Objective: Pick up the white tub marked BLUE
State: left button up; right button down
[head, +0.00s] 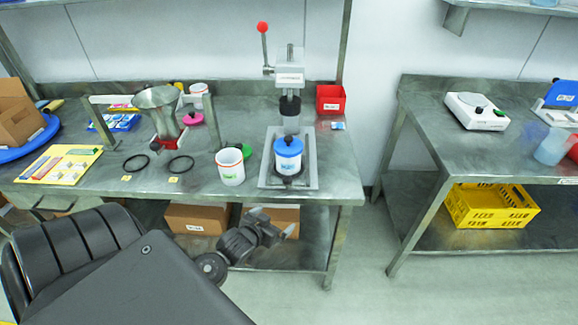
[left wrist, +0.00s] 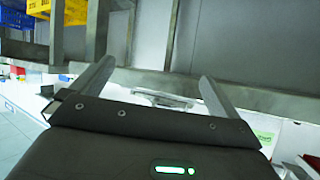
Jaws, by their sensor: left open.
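A white tub with a blue lid (head: 288,157) stands upright on the plate of the hand press, under its ram; the small print on its label is too fine to read. My left gripper (head: 276,221) is open and empty, in front of the bench edge, lower than and nearer than both tubs. Its two spread fingers also show in the left wrist view (left wrist: 156,82), with no tub between them. My right gripper is not in view.
The hand press (head: 290,78) with its red-knobbed lever rises behind the blue-lidded tub. A funnel (head: 157,98) on a stand, black rings (head: 181,166) and a green lid (head: 245,151) are to the left. A red bin (head: 330,99) stands behind right. Bare bench lies right of the press.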

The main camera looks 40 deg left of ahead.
pick_arm(q)
notch_tip(320, 180, up, 5)
jog(key=t, duration=0.1)
jog(key=t+y, duration=0.1)
jog(key=t, duration=0.4)
send_near(281, 157)
jog(key=w, duration=0.3)
jog(key=shift+n, duration=0.4)
jog(key=shift+w+a+r+p, duration=0.1)
jog(key=shift+w+a, duration=0.15)
jog(key=shift+w, duration=0.7)
jog(key=shift+w+a+p, duration=0.15)
jog(key=shift+w+a, duration=0.1)
jog(key=shift+w, duration=0.7)
jog(key=shift+w+a+r+p, duration=0.1)
jog(key=shift+w+a, duration=0.15)
jog(key=shift+w, duration=0.8)
jog(key=w, duration=0.1)
jog(key=w+p, duration=0.1)
jog(key=w, duration=0.3)
jog(key=shift+a+p, duration=0.25)
jog(key=shift+p, duration=0.1)
jog(key=shift+s, duration=0.1)
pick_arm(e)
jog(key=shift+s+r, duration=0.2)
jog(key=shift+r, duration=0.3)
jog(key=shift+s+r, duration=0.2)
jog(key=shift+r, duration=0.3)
pick_arm(q)
jog(key=shift+c, duration=0.4)
